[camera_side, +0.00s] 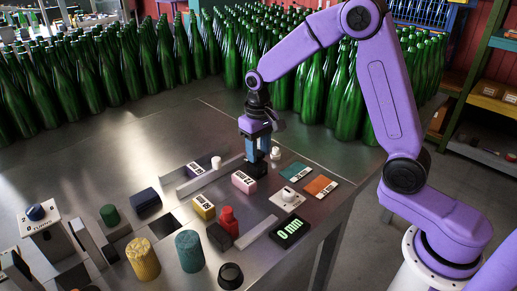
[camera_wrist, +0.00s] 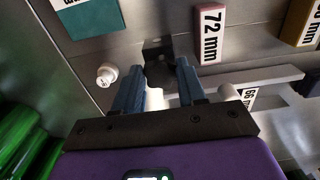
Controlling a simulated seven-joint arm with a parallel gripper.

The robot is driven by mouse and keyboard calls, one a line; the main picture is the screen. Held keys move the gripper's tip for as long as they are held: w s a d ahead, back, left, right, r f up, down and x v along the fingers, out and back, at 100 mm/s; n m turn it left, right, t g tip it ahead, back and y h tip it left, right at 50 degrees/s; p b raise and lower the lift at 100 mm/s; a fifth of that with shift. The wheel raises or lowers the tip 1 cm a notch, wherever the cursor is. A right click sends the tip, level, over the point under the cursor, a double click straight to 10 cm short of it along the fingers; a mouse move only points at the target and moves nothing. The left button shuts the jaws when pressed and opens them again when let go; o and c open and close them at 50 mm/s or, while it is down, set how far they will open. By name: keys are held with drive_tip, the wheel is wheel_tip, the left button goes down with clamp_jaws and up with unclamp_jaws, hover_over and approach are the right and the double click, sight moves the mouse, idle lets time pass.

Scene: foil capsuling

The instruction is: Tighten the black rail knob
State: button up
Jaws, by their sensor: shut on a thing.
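The black rail knob (camera_wrist: 157,74) shows between my fingertips in the wrist view, on a dark block. My gripper (camera_wrist: 159,66) has its two blue fingers on either side of it and is shut on it. In the side view my gripper (camera_side: 258,157) points straight down at the dark block (camera_side: 256,170) by the metal rail. There the fingers and arm hide most of the knob. How far the knob is turned cannot be told.
Green bottles (camera_side: 190,55) crowd behind.

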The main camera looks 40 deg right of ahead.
sight(259, 154)
idle(0.4)
drive_tip(key=o, duration=1.1)
drive_tip(key=shift+c, duration=0.2)
drive_tip(key=shift+r, duration=0.1)
wheel_tip(259, 154, up, 17)
drive_tip(key=shift+r, duration=0.15)
drive_tip(key=shift+s, duration=0.1)
